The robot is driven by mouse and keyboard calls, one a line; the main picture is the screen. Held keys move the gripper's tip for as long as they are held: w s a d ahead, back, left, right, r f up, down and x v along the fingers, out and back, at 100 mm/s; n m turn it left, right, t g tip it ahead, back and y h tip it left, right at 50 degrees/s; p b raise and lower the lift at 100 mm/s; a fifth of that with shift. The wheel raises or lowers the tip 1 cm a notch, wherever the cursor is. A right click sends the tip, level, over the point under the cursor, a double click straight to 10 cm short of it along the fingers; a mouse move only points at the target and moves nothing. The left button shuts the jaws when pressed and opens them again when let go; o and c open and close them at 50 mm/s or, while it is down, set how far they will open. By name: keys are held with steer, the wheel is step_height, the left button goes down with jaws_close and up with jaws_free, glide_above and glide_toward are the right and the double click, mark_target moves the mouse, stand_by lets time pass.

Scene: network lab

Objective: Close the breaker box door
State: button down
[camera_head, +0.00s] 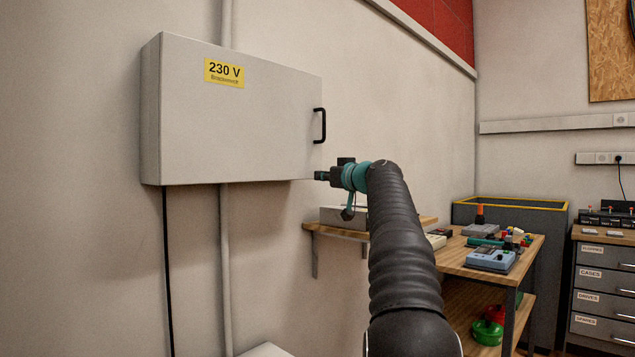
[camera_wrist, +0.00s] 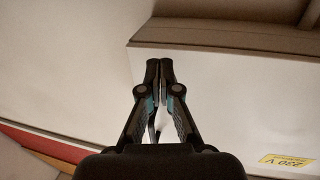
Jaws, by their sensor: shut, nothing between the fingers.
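The breaker box (camera_head: 150,115) is a pale grey wall cabinet in the head view. Its door (camera_head: 240,130) carries a yellow 230 V label and a black handle (camera_head: 319,125) at the right edge. The door looks flush with the box; I see no clear gap, but its right edge is seen too obliquely to rule out a small one. My gripper (camera_head: 318,175) is at the door's lower right corner, below the handle. In the wrist view, my gripper (camera_wrist: 161,70) has its fingertips together and empty, in front of the pale door (camera_wrist: 240,90). Contact cannot be told.
A conduit (camera_head: 225,270) and a black cable (camera_head: 168,270) run down the wall below the box. A wooden shelf (camera_head: 345,231) is below and right of my gripper. A workbench (camera_head: 525,254) with devices and a drawer cabinet (camera_head: 603,285) stand at the right.

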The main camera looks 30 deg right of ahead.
steer(key=s+d+b, duration=0.3)
steer(key=s, duration=0.7)
steer(key=shift+s+d, duration=0.35)
steer(key=shift+s, duration=0.05)
